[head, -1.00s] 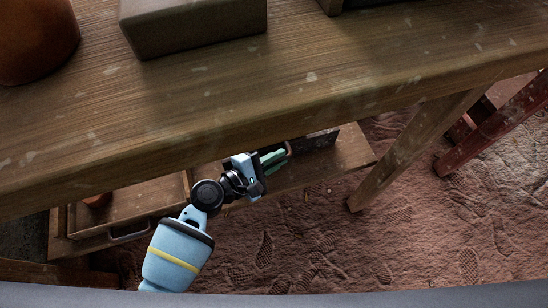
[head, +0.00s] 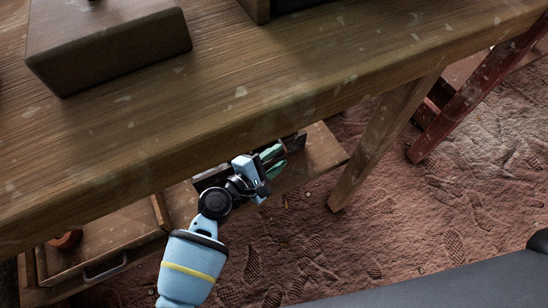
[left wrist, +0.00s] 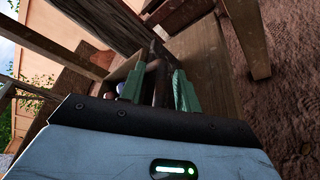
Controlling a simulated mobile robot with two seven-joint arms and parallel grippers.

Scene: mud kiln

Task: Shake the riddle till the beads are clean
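My left gripper (head: 275,162) reaches under the worktable to the lower shelf. Its two green fingers are apart, and they also show apart in the left wrist view (left wrist: 160,88). A dark upright strip shows in the gap between them; I cannot tell whether they touch it. A dark-walled box (head: 294,146) lies on the shelf just beyond the fingers, partly hidden by the gripper and tabletop. I cannot tell whether it is the riddle. Small pale and purplish round things (left wrist: 123,89) show left of the fingers in the wrist view, too small to name as beads. My right gripper is out of view.
The thick wooden tabletop (head: 240,115) overhangs the shelf (head: 322,155). A table leg (head: 385,140) stands right of the gripper. The footprinted earth floor (head: 400,240) is open at right.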

